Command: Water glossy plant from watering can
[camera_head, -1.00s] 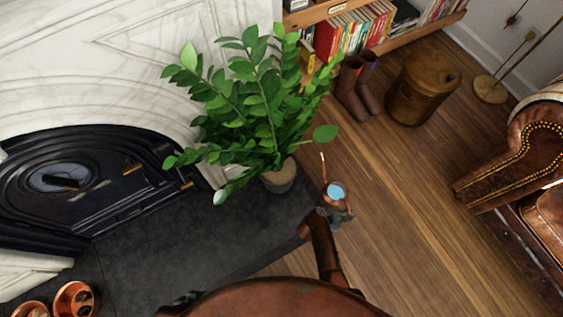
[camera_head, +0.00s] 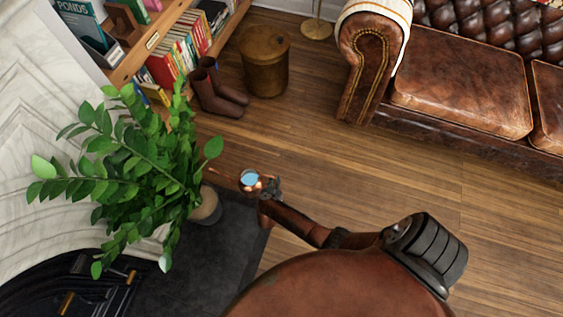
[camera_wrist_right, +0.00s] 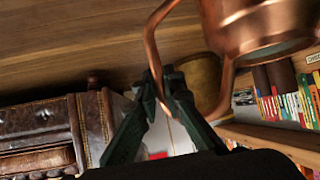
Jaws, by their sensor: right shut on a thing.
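My right gripper (camera_head: 270,187) is shut on the can's handle. In the right wrist view, the fingers (camera_wrist_right: 165,85) close around the copper handle (camera_wrist_right: 151,40), and the can's body (camera_wrist_right: 260,25) is at the top right. My left gripper is not in view.
A white marble fireplace (camera_head: 40,200) stands behind the plant at left. A bookshelf (camera_head: 125,68), brown boots (camera_head: 215,95) and a round wooden stool (camera_head: 263,65) are beyond it. A brown leather sofa (camera_head: 460,90) is at the upper right. Wooden floor (camera_head: 350,170) between is clear.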

